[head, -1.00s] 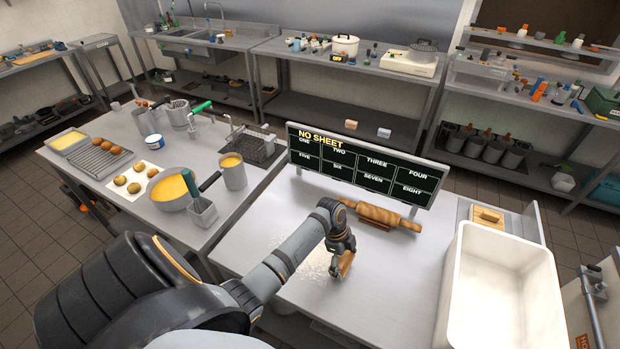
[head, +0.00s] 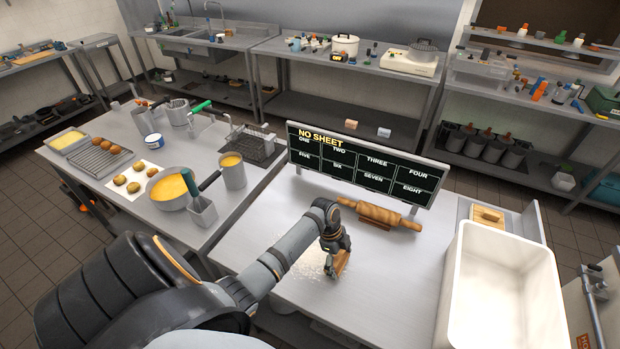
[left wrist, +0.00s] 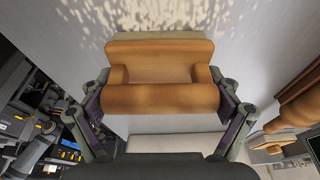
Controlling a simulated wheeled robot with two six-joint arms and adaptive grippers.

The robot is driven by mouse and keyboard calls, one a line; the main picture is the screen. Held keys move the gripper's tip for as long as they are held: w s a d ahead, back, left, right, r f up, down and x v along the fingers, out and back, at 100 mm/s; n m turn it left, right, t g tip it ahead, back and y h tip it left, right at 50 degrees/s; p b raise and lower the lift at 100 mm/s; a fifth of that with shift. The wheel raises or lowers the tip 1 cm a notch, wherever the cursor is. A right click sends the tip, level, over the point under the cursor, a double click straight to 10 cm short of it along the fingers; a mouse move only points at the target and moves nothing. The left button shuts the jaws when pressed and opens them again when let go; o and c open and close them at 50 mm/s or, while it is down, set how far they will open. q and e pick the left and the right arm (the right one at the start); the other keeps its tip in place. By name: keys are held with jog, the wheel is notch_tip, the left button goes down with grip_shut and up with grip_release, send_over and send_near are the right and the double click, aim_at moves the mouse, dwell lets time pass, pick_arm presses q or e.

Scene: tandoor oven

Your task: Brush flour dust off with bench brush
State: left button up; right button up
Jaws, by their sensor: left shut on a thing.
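A wooden bench brush (left wrist: 160,97) is held between the two fingers of my left gripper (left wrist: 162,110). In the head view the brush (head: 341,263) hangs at the end of my left gripper (head: 337,260), low over the steel table (head: 390,285). Pale flour dust (head: 312,262) lies on the table beside and left of the brush. In the left wrist view flour specks (left wrist: 190,20) spread just beyond the brush's far edge. I cannot tell whether the bristles touch the table. My right gripper is not in view.
A rolling pin (head: 380,213) lies behind the brush, in front of a black board (head: 362,165) reading "NO SHEET". A large white bin (head: 455,290) stands at the right. A side table (head: 120,195) with pans and food is at the left.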

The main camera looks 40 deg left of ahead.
pick_arm(q)
jog(key=shift+s+a, duration=0.1)
jog(key=shift+a, duration=0.4)
jog(key=shift+f, duration=0.1)
jog(key=shift+d, duration=0.1)
jog(key=shift+w+d, duration=0.2)
jog(key=shift+d, duration=0.6)
jog(key=shift+w+d, duration=0.2)
jog(key=shift+d, duration=0.6)
jog(key=shift+w+d, duration=0.2)
jog(key=shift+d, duration=0.6)
jog(key=shift+a, duration=0.1)
jog(key=shift+s+a, duration=0.2)
jog(key=shift+a, duration=0.6)
jog(key=shift+s+a, duration=0.2)
jog(key=shift+a, duration=0.6)
jog(key=shift+s+a, duration=0.2)
jog(key=shift+a, duration=0.6)
